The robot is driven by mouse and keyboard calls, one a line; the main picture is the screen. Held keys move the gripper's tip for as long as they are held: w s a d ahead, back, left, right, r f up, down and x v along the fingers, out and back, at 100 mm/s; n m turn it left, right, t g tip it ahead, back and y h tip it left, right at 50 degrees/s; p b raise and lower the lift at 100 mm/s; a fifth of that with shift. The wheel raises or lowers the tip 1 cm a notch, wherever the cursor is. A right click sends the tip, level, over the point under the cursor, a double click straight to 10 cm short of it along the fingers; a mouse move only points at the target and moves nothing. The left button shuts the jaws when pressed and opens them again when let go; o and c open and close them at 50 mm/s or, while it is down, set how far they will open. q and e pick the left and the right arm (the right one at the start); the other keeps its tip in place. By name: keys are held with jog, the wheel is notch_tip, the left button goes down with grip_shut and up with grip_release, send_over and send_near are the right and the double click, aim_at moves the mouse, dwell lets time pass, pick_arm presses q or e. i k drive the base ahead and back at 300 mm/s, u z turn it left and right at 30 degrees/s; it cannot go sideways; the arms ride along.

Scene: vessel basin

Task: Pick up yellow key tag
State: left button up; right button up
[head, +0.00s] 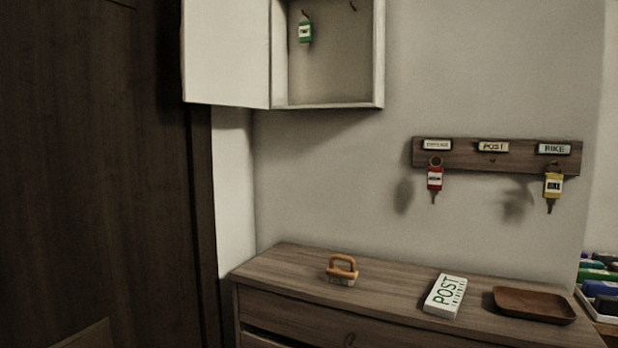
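The yellow key tag (553,184) hangs with its key from the right end of a wooden wall rack (463,158), under a label that reads BIKE (554,149). A red key tag (434,179) hangs under the rack's left label. No tag hangs under the middle label, POST (493,147). A green key tag (305,32) hangs inside the open wall cabinet (378,60). Neither of my grippers shows in the head view.
Below the rack stands a wooden dresser (300,268). On its top are a brush with an orange-brown handle (342,270), a white POST box or booklet (445,296) and an empty brown tray (535,305). The cabinet door (226,52) stands open to the left. Several coloured rolled items (600,274) are at the right edge.

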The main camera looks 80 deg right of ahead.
aim_at(554, 182)
jog(key=u, duration=0.05)
jog(key=k, duration=2)
jog(key=z, duration=1.3)
